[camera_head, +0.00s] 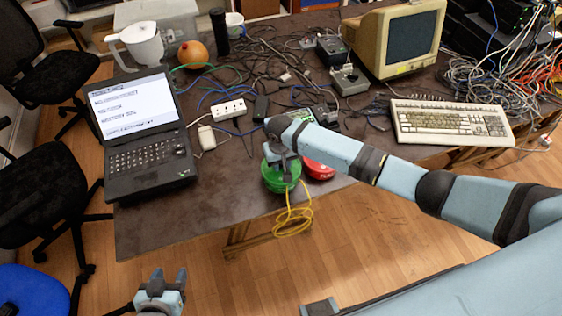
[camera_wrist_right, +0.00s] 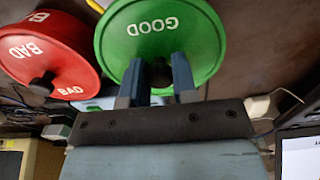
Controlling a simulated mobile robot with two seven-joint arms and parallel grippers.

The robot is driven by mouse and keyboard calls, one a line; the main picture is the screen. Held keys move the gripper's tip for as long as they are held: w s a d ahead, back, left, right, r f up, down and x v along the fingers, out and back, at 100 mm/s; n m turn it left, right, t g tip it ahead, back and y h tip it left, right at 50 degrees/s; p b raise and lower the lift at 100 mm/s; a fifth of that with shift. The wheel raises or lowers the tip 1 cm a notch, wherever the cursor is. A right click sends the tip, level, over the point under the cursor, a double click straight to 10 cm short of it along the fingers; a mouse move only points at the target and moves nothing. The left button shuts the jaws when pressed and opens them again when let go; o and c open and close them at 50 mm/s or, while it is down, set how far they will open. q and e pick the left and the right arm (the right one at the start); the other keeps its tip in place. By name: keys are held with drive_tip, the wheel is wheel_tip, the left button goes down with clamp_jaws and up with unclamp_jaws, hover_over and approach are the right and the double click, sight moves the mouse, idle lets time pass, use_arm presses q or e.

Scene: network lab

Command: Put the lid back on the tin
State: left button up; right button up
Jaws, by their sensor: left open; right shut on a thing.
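The green lid marked GOOD (camera_wrist_right: 150,27) fills the upper middle of the right wrist view. My right gripper (camera_wrist_right: 158,72) is shut on the dark knob of this lid. In the head view the green tin (camera_head: 281,183) is at the table's front edge, under my right gripper (camera_head: 281,158). The gripper and wrist partly hide its top, and I cannot tell whether the lid is seated on the rim. My left gripper (camera_head: 168,277) is open and empty, low in front of the table.
A red tin marked BAD (camera_head: 319,169) stands right beside the green one. A yellow cable (camera_head: 293,220) hangs over the front edge below the green tin. A laptop (camera_head: 150,154) stands at left, a keyboard (camera_head: 450,123) at right. Tangled cables cover the middle.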

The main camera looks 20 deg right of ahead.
drive_tip(key=shift+p, duration=0.45)
idle(0.5)
drive_tip(key=o, duration=1.5)
drive_tip(key=shift+c, duration=0.2)
